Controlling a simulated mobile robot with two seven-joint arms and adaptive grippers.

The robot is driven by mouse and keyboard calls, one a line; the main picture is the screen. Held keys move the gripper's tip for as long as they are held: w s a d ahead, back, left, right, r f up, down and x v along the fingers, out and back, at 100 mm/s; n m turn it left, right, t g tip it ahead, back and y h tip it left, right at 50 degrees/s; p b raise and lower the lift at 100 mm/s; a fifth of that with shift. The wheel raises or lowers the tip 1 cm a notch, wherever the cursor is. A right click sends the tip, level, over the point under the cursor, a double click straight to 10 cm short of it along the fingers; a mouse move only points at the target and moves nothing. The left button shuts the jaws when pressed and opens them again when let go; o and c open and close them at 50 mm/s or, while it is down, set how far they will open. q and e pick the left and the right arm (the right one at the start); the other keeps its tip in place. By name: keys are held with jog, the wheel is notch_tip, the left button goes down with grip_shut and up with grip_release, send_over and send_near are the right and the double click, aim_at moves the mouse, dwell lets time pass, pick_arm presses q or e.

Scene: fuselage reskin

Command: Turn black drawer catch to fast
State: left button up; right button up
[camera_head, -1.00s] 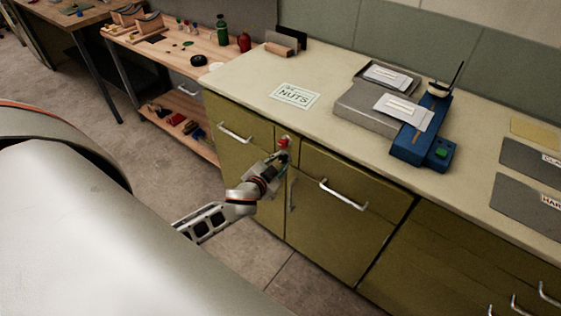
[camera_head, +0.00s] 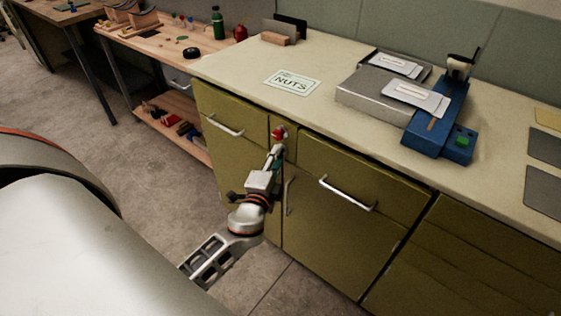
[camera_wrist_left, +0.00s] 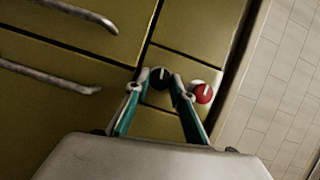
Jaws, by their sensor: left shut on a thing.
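The black drawer catch (camera_wrist_left: 160,76) is a round black knob with a pale mark, on the narrow olive panel between the drawers. A red catch (camera_head: 278,132) with a white mark sits beside it, and also shows in the left wrist view (camera_wrist_left: 203,93). My left gripper (camera_head: 276,157) has its fingertips at the narrow panel, just below the red catch. In the left wrist view, its two fingers (camera_wrist_left: 161,80) are shut on the black catch, one on each side. The black catch is hidden by the gripper in the head view. My right gripper is not in view.
Olive drawers with metal handles (camera_head: 347,194) flank the catches. The pale worktop (camera_head: 240,60) above holds a NUTS card (camera_head: 292,82), a grey box and a blue device (camera_head: 437,125). A wooden bench (camera_head: 148,45) stands at the left. The floor before the cabinet is clear.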

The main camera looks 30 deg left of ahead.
pick_arm(q)
jog(key=shift+f+m+t+b, duration=0.1)
jog(key=shift+m+t+b, duration=0.2)
jog(key=shift+m+b, duration=0.6)
jog(key=o, duration=1.1)
jog(key=v, duration=1.2)
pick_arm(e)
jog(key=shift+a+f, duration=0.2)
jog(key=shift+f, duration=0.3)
pick_arm(q)
jog(key=shift+d, duration=0.1)
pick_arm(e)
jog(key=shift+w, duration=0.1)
